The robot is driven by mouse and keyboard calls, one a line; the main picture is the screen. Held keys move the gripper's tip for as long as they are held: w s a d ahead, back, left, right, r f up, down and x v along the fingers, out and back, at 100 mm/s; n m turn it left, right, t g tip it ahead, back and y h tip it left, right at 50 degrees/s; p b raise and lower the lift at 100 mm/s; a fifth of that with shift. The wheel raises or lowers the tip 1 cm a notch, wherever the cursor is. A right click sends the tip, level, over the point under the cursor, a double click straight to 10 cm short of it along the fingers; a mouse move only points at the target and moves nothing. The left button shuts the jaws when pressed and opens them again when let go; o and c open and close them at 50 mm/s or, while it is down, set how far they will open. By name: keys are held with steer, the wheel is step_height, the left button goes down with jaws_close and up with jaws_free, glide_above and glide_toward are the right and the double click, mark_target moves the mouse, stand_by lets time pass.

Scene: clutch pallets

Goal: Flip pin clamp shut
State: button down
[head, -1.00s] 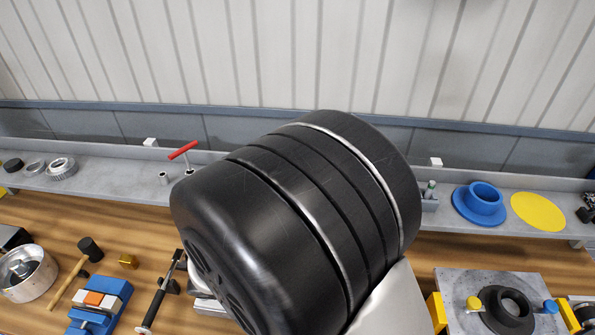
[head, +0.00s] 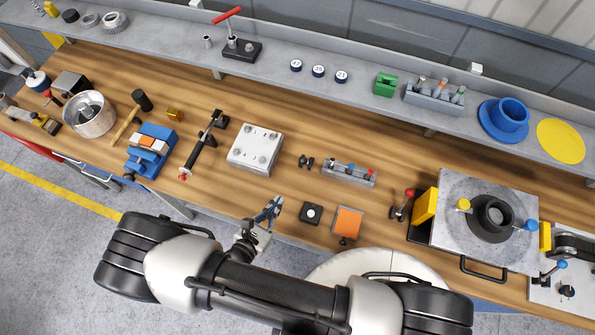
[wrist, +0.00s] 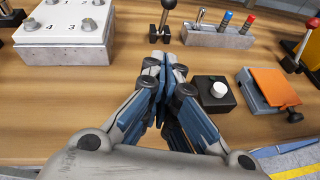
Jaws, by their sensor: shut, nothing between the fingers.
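My gripper (head: 271,208) is shut and empty, its blue-grey fingers together over the front of the wooden bench; it also shows in the wrist view (wrist: 168,66). A small lever clamp with a red knob (head: 404,204) stands right of it, apart from it; its lever shows at the right of the wrist view (wrist: 303,46). A blue-knobbed lever (head: 553,271) stands on a pale plate at the far right. I cannot tell which of these is the pin clamp. Neither is touched by my gripper.
Between my gripper and the red-knobbed lever are a black block with a round button (head: 311,213) and an orange plate (head: 348,221) on a grey base. A white numbered block (head: 255,149) and a bit holder (head: 348,173) lie behind. A grey fixture plate (head: 450,235) is at right.

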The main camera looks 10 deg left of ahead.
mark_target(305, 161)
steer(key=shift+w+f, duration=0.1)
stand_by(0.3)
steer(key=x, duration=0.9)
steer(key=shift+d+p, duration=0.1)
steer(key=shift+p, duration=0.3)
steer(key=w, duration=0.2)
steer(key=w+r+p, duration=0.1)
steer(key=shift+w+d, duration=0.15)
steer(key=shift+d, duration=0.25)
steer(key=shift+w+d+r, duration=0.1)
steer(key=shift+w+r, duration=0.1)
steer(key=shift+w, duration=0.25)
steer(key=shift+r, duration=0.1)
steer(key=shift+w+r+g+p, duration=0.15)
steer(key=shift+w+g+p, duration=0.05)
steer(key=shift+g+p, duration=0.2)
